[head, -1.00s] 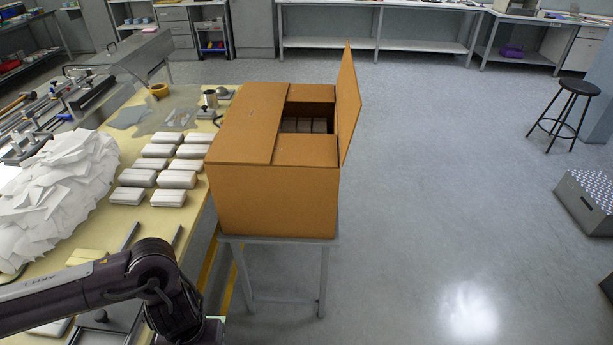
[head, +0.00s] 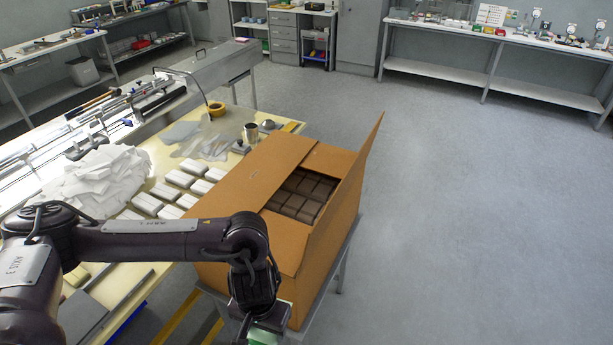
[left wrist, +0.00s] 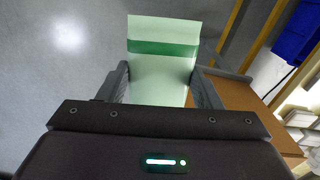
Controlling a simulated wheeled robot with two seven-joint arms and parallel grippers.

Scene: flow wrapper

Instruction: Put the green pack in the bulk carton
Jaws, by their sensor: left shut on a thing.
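The green pack (left wrist: 163,62) is pale green with a darker green band. My left gripper (left wrist: 163,85) is shut on it, with one finger on each side of the pack in the left wrist view. In the head view the left gripper (head: 262,325) is at the bottom, at the near end of the carton, and only a bit of the green pack (head: 266,337) shows. The bulk carton (head: 245,178) is brown cardboard, with an opening between its flaps and one flap raised on the right. Dark block-like shapes in rows show inside. My right gripper is not in view.
The carton rests on a grey stand (head: 345,262) beside the yellow worktable (head: 228,119). The table bears white packs (head: 180,178), a heap of white wrappers (head: 100,180) and a metal cup (head: 250,133). The floor to the right is clear.

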